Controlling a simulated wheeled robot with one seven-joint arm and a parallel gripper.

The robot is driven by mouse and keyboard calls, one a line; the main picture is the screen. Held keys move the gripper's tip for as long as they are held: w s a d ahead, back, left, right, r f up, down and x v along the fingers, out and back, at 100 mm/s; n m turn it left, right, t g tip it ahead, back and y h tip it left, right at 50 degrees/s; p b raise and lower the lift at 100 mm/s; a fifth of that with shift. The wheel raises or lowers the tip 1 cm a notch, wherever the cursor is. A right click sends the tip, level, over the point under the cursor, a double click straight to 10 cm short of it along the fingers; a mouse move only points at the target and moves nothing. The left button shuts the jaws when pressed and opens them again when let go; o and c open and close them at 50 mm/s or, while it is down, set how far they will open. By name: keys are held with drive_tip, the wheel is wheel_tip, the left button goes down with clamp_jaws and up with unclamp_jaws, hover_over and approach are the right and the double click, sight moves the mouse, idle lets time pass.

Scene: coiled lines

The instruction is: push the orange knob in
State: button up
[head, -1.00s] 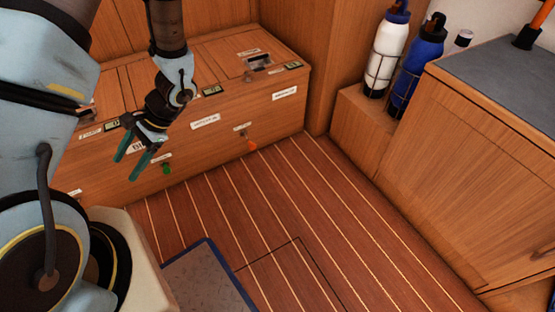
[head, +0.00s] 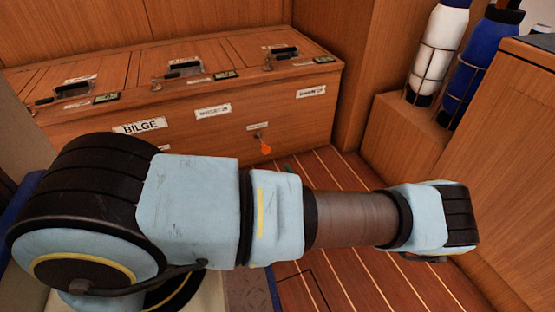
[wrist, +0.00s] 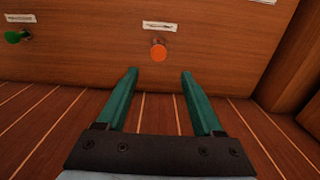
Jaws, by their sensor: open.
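The orange knob (head: 265,148) sticks out low on the front of the wooden bench, under a small white label. It also shows in the wrist view (wrist: 158,51), seen nearly end-on, above and between the fingertips. My gripper (wrist: 160,73) has two green fingers, open and empty, pointing toward the bench front. The knob lies beyond the fingertips, and they look apart from it. In the head view my arm spans the lower part of the picture and hides the gripper's fingers.
A green knob (wrist: 15,36) is on the same bench front to the left. The bench (head: 180,133) has latches and labels on top. White (head: 438,45) and blue (head: 480,60) bottles stand in racks at right, beside a wooden cabinet (head: 520,150). The striped floor is open.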

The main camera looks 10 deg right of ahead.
sight(266, 151)
drive_tip(key=w+b, duration=0.1)
drive_tip(key=w, duration=0.2)
drive_tip(key=w+a+b, duration=0.1)
drive_tip(key=w, duration=0.2)
drive_tip(key=w+b, duration=0.1)
drive_tip(key=w, duration=0.2)
drive_tip(key=shift+w+a+b, duration=0.15)
drive_tip(key=shift+a+b, duration=0.05)
drive_tip(key=shift+b, duration=0.15)
drive_tip(key=shift+w, duration=0.4)
drive_tip(key=shift+a, duration=0.1)
clamp_jaws()
idle(0.5)
